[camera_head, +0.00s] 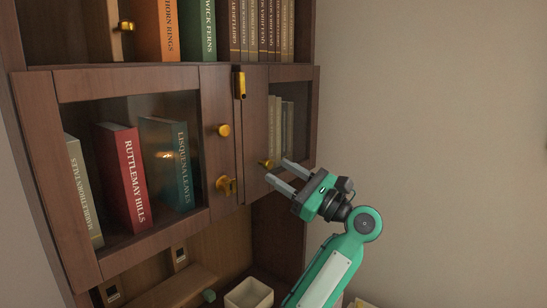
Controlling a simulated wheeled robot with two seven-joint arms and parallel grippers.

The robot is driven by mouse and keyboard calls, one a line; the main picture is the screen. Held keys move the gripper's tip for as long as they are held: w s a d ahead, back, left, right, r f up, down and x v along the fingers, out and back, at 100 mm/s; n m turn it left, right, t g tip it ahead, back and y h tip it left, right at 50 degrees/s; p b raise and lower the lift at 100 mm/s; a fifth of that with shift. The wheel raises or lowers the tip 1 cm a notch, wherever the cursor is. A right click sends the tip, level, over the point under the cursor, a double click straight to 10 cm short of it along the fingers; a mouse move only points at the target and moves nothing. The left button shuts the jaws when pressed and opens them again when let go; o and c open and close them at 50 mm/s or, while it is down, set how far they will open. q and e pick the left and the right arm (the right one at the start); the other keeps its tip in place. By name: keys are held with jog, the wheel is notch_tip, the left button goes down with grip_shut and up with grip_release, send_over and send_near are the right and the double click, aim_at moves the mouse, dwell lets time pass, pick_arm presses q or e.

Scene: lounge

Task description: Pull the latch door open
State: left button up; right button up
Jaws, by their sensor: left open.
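The dark wooden cabinet has a left glass door (218,105) with a round brass knob (224,130) and a brass latch piece (227,186) below it. A tall brass latch piece (240,84) sits at the top, where the two doors meet. The right glass door (255,120) has a small brass knob (266,163) low on its frame. My left gripper (274,171) is open, its two grey fingers pointing left close to that knob. I cannot tell whether they touch it. Both doors look shut or nearly so. My right gripper is out of view.
Books, including a red one (123,175) and a teal one (168,165), stand behind the left glass. More books (262,30) fill the shelf above. A pale open box (248,295) sits below the doors. Bare wall (430,100) lies to the right.

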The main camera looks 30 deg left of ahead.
aim_at(271, 166)
pick_arm(q)
jog(key=shift+p+x, duration=0.45)
jog(key=shift+x, duration=1.1)
grip_shut()
